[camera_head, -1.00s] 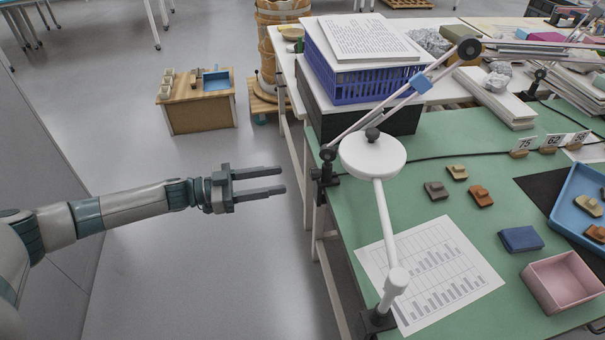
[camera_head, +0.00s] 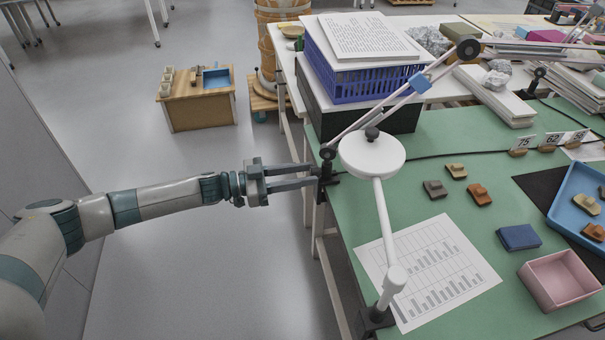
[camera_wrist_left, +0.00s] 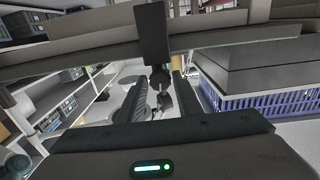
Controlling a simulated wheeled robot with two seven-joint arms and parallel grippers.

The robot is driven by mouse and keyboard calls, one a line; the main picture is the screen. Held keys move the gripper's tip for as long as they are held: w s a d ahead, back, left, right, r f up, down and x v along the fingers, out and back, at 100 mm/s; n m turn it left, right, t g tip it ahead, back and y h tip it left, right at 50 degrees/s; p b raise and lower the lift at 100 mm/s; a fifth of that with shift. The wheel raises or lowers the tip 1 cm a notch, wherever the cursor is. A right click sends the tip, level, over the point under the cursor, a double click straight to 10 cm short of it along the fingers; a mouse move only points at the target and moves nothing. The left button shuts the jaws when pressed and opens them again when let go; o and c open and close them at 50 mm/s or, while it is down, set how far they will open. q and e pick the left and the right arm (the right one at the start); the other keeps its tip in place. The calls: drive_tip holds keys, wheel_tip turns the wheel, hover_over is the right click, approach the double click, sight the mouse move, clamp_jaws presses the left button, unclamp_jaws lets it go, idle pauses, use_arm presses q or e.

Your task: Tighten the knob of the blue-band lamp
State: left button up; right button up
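The blue-band lamp has a jointed grey arm with a blue band (camera_head: 420,82) and a dark elbow joint. Its black clamp (camera_head: 327,172) sits at the left edge of the green-topped table. My left gripper (camera_head: 315,176) reaches in from the left, its two fingers apart and level, tips at the clamp. In the left wrist view, a dark knob-like part (camera_wrist_left: 160,78) shows between the fingers, below the black clamp body (camera_wrist_left: 152,32). I see a gap beside it; contact cannot be told. My right gripper is not in view.
A white round lamp head (camera_head: 372,154) and a white pole (camera_head: 386,225) stand close right of the clamp. A blue basket (camera_head: 350,82) is behind. Sherds, a blue box (camera_head: 519,238) and a pink box (camera_head: 560,281) lie rightward. Open floor lies left.

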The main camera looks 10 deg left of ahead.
use_arm(q)
drive_tip(key=c, duration=0.6)
drive_tip(key=shift+o, duration=0.2)
drive_tip(key=shift+m, duration=1.5)
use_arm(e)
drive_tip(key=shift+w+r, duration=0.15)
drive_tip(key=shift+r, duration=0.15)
use_arm(q)
drive_tip(key=o, duration=1.1)
drive_tip(key=shift+c, duration=0.2)
drive_tip(key=shift+a, duration=0.1)
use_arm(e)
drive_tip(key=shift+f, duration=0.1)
use_arm(q)
drive_tip(key=b+v, duration=0.2)
drive_tip(key=v, duration=1.5)
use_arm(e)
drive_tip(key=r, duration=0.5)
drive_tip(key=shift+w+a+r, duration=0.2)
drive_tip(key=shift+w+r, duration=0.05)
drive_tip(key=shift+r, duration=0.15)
